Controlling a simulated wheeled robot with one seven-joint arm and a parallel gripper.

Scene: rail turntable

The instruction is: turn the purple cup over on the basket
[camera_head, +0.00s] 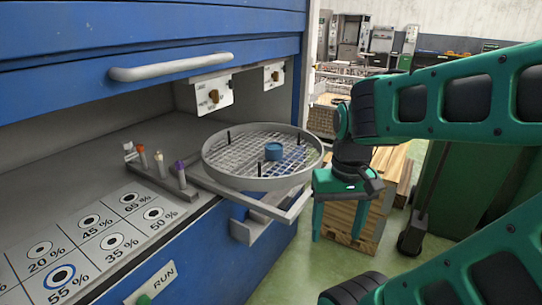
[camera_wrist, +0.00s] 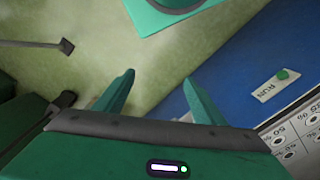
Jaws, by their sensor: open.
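The basket (camera_head: 213,172) is a round grey tray with a wire mesh floor and several dark upright pins, held on a rail frame in front of the blue cabinet. A small blue cup-like piece (camera_head: 274,151) stands on the mesh right of centre; I cannot tell which way up it is. No clearly purple cup shows; one tube (camera_head: 181,174) with a purple cap stands in the rack. My gripper (camera_head: 337,222) is open and empty, pointing down right of and in front of the basket, apart from it. Its spread fingers also show in the wrist view (camera_wrist: 158,80).
A small rack (camera_head: 160,180) holds several capped tubes left of the basket. A panel (camera_head: 95,235) with percent-marked circles and a blue ring (camera_head: 60,277) lies at front left. Wooden pallets (camera_head: 350,225) stand behind my gripper; green floor is below.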

